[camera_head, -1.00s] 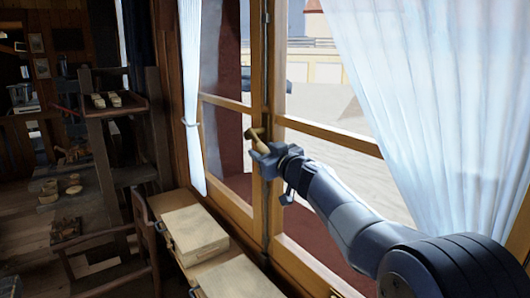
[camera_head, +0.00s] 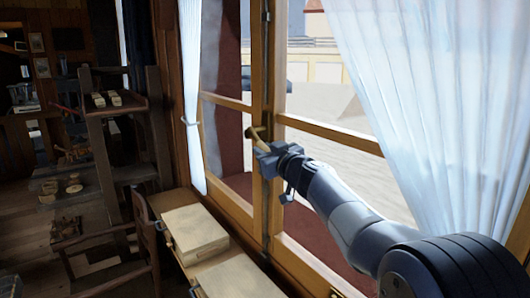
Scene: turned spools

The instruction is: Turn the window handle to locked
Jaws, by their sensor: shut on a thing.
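The window handle (camera_head: 254,133) is a small brass-coloured piece on the upright wooden frame where the two window sashes meet, at the middle of the view. My gripper (camera_head: 264,148) reaches it from the lower right and is shut on it. The jaws hide part of the handle, and its exact angle is hard to read at this size.
The window frame (camera_head: 258,80) has glass panes with crossbars. A white curtain (camera_head: 430,110) hangs close to my arm at the right, another (camera_head: 192,90) at the left. Pale boxes (camera_head: 195,232) lie on a desk below, beside a wooden chair (camera_head: 147,235).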

